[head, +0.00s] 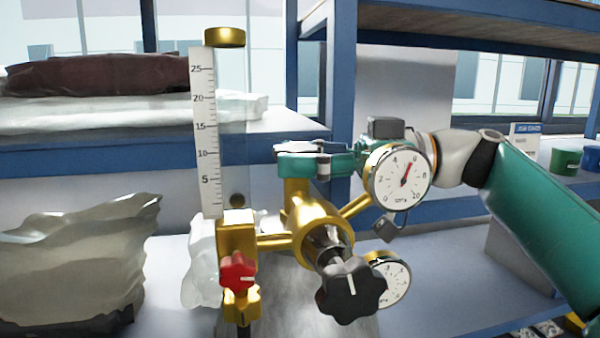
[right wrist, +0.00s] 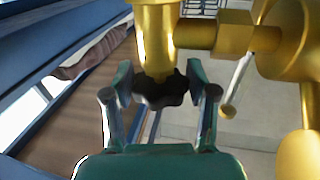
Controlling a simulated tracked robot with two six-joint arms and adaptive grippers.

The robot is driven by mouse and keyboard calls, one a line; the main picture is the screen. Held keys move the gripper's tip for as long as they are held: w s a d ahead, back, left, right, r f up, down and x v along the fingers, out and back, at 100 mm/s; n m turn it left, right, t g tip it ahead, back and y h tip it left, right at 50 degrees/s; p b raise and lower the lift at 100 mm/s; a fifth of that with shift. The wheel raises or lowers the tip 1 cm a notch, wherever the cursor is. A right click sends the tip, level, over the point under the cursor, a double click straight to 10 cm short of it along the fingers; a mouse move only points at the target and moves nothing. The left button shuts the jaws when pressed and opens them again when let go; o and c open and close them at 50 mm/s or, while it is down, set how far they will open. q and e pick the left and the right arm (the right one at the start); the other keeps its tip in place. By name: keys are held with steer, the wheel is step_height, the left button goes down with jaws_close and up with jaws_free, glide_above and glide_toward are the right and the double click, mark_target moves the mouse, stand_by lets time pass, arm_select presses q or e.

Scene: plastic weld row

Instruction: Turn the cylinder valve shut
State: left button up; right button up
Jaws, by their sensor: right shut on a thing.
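The brass valve body (head: 297,198) stands upright in the middle of the head view, with a brass regulator (head: 312,222) in front of it. In the right wrist view, a black lobed handwheel (right wrist: 158,92) sits at the end of the brass valve body (right wrist: 157,40). My right gripper (head: 314,160) reaches in from the right, behind the upper gauge, to the top of the valve body. It is shut on the handwheel, with one finger on each side in the right wrist view (right wrist: 160,85). The handwheel is mostly hidden in the head view. My left gripper is not in view.
The upper gauge (head: 398,181) points near 6; a lower gauge (head: 394,282) is partly hidden. A black regulator knob (head: 350,291), red knob (head: 237,270) and scaled flow tube (head: 204,135) stand close by. Blue shelving (head: 341,80) and bags (head: 75,265) are behind and left.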

steer(key=o, duration=1.1)
steer(key=shift+o, duration=0.2)
steer(key=shift+d, duration=0.1)
steer(key=d, duration=1.2)
steer(key=shift+s, duration=0.4)
steer(key=shift+w+f, duration=0.1)
